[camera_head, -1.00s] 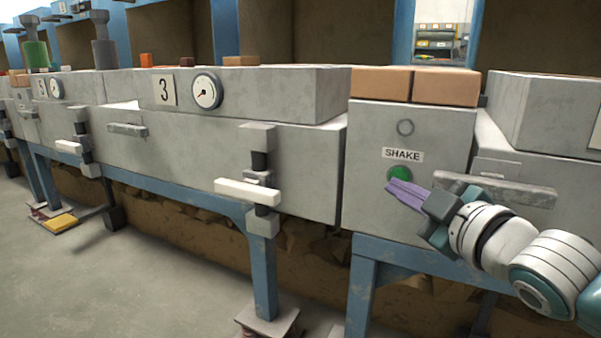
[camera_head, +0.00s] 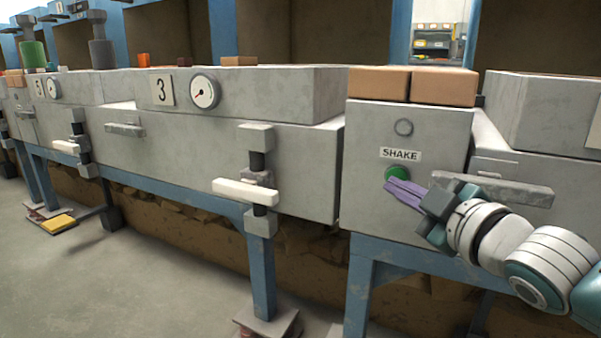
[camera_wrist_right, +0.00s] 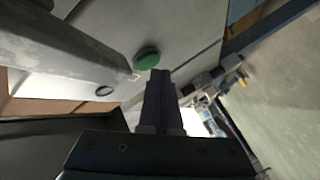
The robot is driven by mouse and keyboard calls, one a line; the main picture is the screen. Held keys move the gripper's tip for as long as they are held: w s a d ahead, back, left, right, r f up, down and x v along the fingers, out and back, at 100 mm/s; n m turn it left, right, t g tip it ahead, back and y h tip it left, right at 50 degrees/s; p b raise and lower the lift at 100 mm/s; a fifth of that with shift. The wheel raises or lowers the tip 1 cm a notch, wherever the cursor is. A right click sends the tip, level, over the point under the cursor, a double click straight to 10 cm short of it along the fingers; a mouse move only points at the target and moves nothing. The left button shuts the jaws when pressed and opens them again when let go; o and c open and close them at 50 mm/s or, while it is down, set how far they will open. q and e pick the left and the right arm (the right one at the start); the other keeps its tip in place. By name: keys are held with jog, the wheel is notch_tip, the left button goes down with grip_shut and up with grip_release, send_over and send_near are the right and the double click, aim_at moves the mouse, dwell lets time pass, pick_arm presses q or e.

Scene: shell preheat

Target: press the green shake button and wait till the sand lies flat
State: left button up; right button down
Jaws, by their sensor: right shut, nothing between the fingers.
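The green shake button (camera_head: 397,174) sits on the front of a grey box, under a label reading SHAKE (camera_head: 400,154). My right gripper (camera_head: 391,186) is shut and empty, its purple fingertips at the lower edge of the button in the head view. In the right wrist view the fingers (camera_wrist_right: 160,76) point up toward the green button (camera_wrist_right: 147,58), their tips just beside and below it. I cannot tell whether they touch it. No sand shows. My left gripper is not in view.
A grey handle bar (camera_head: 495,190) sticks out right of the button, close to my right wrist. Two orange-brown blocks (camera_head: 445,87) lie on top of the box.

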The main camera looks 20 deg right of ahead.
jog(key=shift+w+d, duration=0.15)
jog(key=shift+w+d, duration=0.25)
jog(key=shift+d, duration=0.1)
dwell(0.8)
jog(key=shift+s+a+p, duration=0.5)
jog(key=shift+s+a, duration=0.05)
jog(key=shift+a, duration=0.1)
jog(key=s+a+p, duration=0.2)
jog(key=s+a, duration=0.1)
jog(key=shift+s+a, duration=0.1)
jog(key=shift+a, duration=0.3)
dwell(0.3)
